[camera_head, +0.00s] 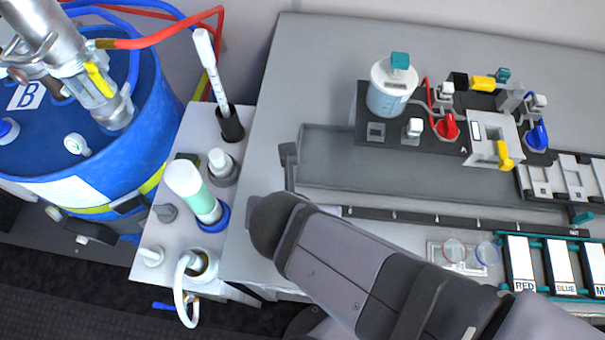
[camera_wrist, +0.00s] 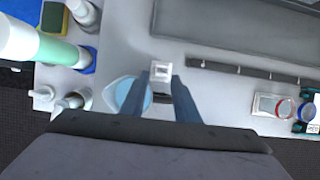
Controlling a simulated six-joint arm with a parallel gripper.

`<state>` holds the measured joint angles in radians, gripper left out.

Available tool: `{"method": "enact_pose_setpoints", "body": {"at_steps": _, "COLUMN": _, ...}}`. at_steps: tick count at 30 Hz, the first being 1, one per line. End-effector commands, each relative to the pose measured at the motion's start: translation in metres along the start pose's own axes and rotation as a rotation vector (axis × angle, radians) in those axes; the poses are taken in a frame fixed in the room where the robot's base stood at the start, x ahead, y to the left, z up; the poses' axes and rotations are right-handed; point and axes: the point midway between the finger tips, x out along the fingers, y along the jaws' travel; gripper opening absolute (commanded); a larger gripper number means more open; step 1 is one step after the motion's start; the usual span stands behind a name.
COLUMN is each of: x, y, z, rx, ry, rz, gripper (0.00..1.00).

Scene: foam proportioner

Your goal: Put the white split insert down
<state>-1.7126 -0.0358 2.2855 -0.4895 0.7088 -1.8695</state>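In the wrist view, a small white block with a dark opening, which I take to be the white split insert (camera_wrist: 161,71), sits between the tips of my gripper (camera_wrist: 163,80). Both dark blue-grey fingers touch or nearly touch its sides, and the gripper looks shut on it. The grey bench top (camera_wrist: 222,25) lies below; the gap under the insert cannot be judged. In the head view, my arm covers the fingers and the insert.
A dark rail with small pegs (camera_head: 450,219) runs right of my gripper, in front of a shallow trough (camera_head: 400,178). Left stand a green-and-white cylinder (camera_head: 195,192) and a blue drum (camera_head: 130,165). Clear dishes (camera_head: 454,250) and labelled cartridges (camera_head: 522,262) are at right.

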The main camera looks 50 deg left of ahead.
Motion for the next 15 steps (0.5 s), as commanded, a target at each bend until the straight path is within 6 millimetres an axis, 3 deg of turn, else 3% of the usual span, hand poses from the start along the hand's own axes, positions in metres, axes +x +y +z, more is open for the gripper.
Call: {"method": "enact_pose_setpoints", "body": {"at_steps": 15, "x": 0.050, "y": -0.004, "z": 0.001, "rx": 0.001, "ry": 0.001, "rz": -0.002, "gripper": 0.28}}
